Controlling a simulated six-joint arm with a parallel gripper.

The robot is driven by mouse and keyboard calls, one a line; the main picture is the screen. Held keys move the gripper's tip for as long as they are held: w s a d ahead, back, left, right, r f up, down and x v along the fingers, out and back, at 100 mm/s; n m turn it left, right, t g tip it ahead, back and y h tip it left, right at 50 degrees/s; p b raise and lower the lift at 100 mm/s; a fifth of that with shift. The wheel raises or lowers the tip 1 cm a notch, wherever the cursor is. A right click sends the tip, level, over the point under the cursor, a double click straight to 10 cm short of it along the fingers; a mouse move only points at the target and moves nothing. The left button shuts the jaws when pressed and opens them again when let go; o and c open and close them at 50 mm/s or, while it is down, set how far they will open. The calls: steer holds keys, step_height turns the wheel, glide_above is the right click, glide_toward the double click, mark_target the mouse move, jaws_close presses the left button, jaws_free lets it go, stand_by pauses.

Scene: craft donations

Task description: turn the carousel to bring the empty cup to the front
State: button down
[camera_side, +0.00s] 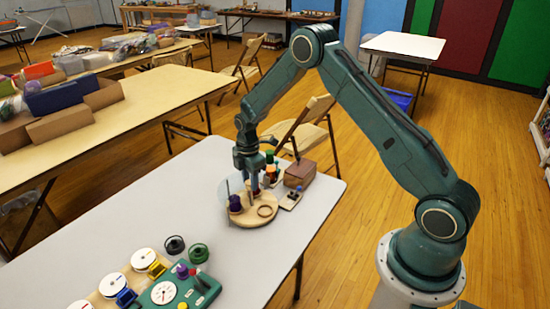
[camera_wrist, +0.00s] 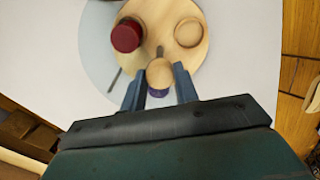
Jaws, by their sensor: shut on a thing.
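The carousel is a round wooden disc (camera_side: 250,219) on the white table; it also shows in the wrist view (camera_wrist: 203,62). My gripper (camera_side: 250,183) is over its middle, pointing down. In the wrist view my gripper (camera_wrist: 160,88) is shut on a round wooden knob (camera_wrist: 159,72), with a short stem showing beyond it. A cup with dark red contents (camera_wrist: 126,36) stands at the disc's upper left. The empty cup (camera_wrist: 189,32), a bare wooden ring, is at upper right; in the side view it (camera_side: 265,211) is at the disc's front right. Something purple (camera_side: 235,202) sits at the disc's left, partly hidden by the knob in the wrist view.
A thin dark upright pin (camera_side: 228,187) stands left of the disc on a pale round patch. A green device (camera_side: 175,292) and white reels (camera_side: 116,258) lie at the front left.

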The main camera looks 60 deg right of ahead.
stand_by(0.4)
steer(key=c, duration=1.1)
jaws_free()
steer(key=shift+o, duration=0.2)
steer(key=shift+r, duration=0.2)
step_height(320, 180, up, 14)
steer(key=shift+f, duration=0.25)
